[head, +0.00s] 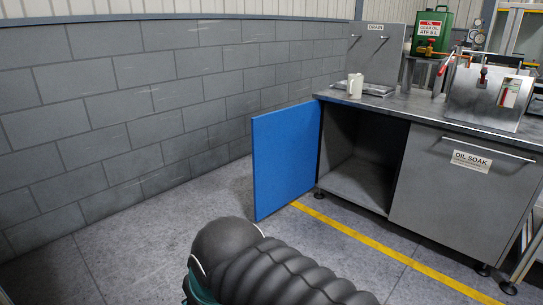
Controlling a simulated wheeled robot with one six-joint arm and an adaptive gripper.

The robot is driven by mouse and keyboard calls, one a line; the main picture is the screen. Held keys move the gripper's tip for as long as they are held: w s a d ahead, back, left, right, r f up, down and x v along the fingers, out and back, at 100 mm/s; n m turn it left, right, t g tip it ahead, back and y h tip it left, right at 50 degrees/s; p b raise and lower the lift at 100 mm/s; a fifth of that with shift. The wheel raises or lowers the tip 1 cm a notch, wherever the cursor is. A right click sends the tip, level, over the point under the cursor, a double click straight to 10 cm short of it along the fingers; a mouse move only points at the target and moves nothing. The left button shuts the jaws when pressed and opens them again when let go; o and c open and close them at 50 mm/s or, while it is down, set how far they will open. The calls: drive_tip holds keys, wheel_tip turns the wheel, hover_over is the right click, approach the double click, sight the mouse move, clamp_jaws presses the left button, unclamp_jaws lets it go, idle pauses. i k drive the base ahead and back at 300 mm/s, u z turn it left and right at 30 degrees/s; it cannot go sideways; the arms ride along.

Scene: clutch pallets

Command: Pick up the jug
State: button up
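A small cream-white jug (355,85) with a handle on its left stands upright on the metal workbench (398,106), near the bench's left end and beside a flat tray. My gripper is not in this view. Only a dark ribbed part of my own body shows at the bottom, well short of the bench.
A blue cabinet door (286,158) stands open at the bench's left end, jutting toward the floor space. A steel oil soak tank (488,92) and a green oil can (432,34) are to the jug's right. Floor on the left, by the block wall, is clear.

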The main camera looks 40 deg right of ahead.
sight(355, 86)
drive_tip(key=u, duration=0.1)
drive_tip(key=i, duration=1.75)
drive_tip(key=z, duration=0.65)
drive_tip(key=i, duration=1.15)
drive_tip(key=z, duration=1.6)
drive_tip(key=i, duration=0.7)
drive_tip(key=z, duration=0.65)
